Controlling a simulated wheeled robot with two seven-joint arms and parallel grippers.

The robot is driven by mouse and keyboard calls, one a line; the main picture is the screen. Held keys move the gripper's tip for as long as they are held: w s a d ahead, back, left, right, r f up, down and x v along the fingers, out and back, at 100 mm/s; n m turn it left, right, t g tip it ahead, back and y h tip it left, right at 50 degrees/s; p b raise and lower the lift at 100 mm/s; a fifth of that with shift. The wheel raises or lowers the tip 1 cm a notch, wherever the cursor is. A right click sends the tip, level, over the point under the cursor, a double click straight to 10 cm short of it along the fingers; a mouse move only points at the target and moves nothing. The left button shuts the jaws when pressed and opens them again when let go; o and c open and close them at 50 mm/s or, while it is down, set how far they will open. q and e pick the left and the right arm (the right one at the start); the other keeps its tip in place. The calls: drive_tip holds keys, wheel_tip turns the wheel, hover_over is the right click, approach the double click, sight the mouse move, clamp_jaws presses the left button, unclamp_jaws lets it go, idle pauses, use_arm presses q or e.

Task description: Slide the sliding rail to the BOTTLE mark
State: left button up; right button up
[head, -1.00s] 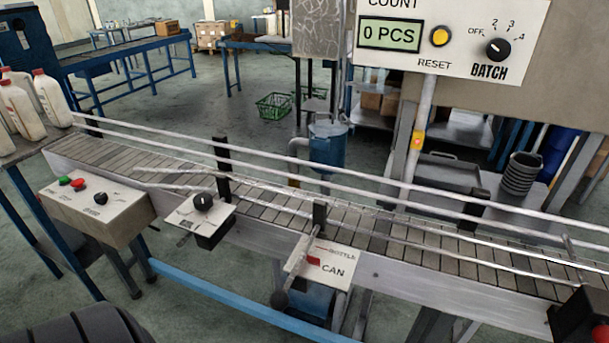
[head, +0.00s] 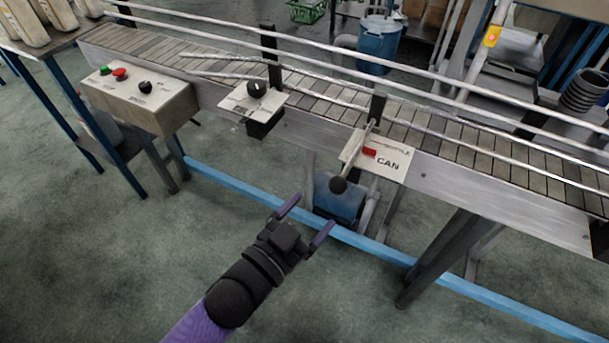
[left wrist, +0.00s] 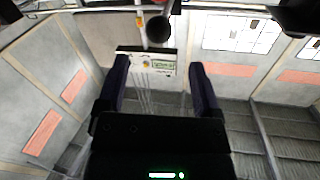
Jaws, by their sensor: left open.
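The sliding rail's lever ends in a black ball knob (head: 338,185), hanging at the front edge of the conveyor. A white plate (head: 388,163) beside it carries the words BOTTLE and CAN and a red marking. The front guide rail (head: 460,141) runs along the belt behind it. My left gripper (head: 307,216) is open and empty, below and a little left of the knob. In the left wrist view the knob (left wrist: 158,29) shows beyond the open fingers (left wrist: 159,88), apart from them. My right gripper is in no view.
The conveyor belt (head: 290,85) crosses the view. A button box (head: 140,100) and a dial plate (head: 252,100) stick out left of the lever. A blue crossbar (head: 260,203) runs low beneath the conveyor. White bottles (head: 25,22) stand at the upper left. The floor in front is clear.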

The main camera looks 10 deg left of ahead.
sight(344, 177)
use_arm(q)
drive_tip(key=b+x, duration=0.2)
drive_tip(key=x, duration=0.8)
drive_tip(key=shift+s+f, duration=0.1)
clamp_jaws()
